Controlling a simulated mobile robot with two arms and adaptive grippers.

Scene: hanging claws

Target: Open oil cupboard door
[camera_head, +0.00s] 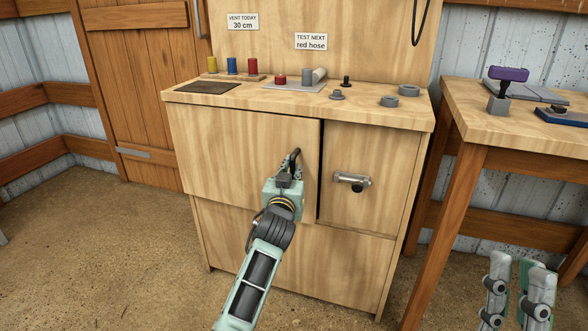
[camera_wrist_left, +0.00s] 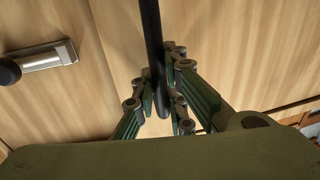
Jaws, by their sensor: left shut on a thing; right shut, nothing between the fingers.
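The wooden cabinet has a wide left door (camera_head: 235,155) with a dark bar handle (camera_head: 297,153) near its right edge. No label on it says oil. My left gripper (camera_head: 288,174) is shut on this handle. In the left wrist view the dark handle (camera_wrist_left: 152,45) runs down between the fingers of the left gripper (camera_wrist_left: 165,95). A narrow dark gap shows along the door's right edge, so it looks slightly ajar. The inside is hidden.
A narrower panel (camera_head: 365,215) to the right carries a metal latch (camera_head: 352,181) with a dark knob. Small parts, including a grey ring (camera_head: 409,90), sit on the cabinet top. A wooden table (camera_head: 510,120) stands at the right. The dirt floor (camera_head: 110,245) at the left is clear.

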